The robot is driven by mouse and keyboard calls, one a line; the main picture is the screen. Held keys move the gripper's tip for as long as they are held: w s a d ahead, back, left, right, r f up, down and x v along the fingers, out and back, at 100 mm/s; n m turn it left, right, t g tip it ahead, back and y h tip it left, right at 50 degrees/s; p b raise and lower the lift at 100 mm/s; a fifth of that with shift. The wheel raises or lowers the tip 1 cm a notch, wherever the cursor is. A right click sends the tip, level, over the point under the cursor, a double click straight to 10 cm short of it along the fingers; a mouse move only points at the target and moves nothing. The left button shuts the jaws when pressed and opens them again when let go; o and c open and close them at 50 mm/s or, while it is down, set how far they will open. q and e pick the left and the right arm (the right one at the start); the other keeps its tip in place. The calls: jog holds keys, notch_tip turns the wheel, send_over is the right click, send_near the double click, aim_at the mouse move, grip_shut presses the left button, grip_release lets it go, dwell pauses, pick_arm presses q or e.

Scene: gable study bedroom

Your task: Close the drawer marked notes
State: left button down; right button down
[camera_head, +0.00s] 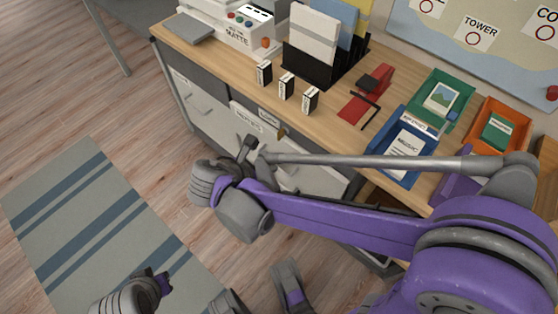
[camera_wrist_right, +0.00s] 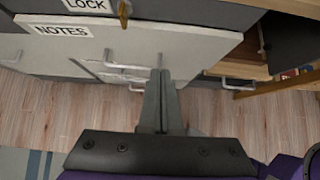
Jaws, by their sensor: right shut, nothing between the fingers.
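The drawer marked notes (camera_wrist_right: 185,45) has a pale front with a NOTES label and a bar handle, seen close up in the wrist view. In the head view its front (camera_head: 262,131) is in the desk, partly behind my right arm. I see no clear gap at its top edge, but cannot tell whether it is fully shut. A brass catch (camera_wrist_right: 123,12) hangs beside the LOCK label at that edge. My left gripper (camera_head: 158,282) shows only partly, low in the head view.
Another pale drawer front (camera_head: 200,103) is to the left. An open wooden compartment (camera_wrist_right: 250,65) is to the right. The desktop (camera_head: 215,62) holds a machine, file holder, small boxes, a red punch and coloured trays. A striped rug (camera_head: 95,225) lies on the floor.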

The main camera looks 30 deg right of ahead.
aim_at(301, 149)
jog(key=b+x, duration=0.1)
jog(key=x, duration=0.2)
jog(key=r+b+x, duration=0.1)
jog(key=x, duration=0.3)
jog(key=d+b+x, duration=0.1)
jog(key=x, duration=0.2)
jog(key=shift+w+d, duration=0.25)
jog(key=shift+w, duration=0.05)
jog(key=shift+w+d, duration=0.25)
jog(key=shift+d, duration=0.25)
jog(key=shift+w+d+r, duration=0.1)
jog(key=shift+w+d, duration=0.15)
jog(key=shift+d, duration=0.4)
jog(key=shift+w+d, duration=0.25)
jog(key=shift+d, duration=0.35)
jog(key=shift+a, duration=0.1)
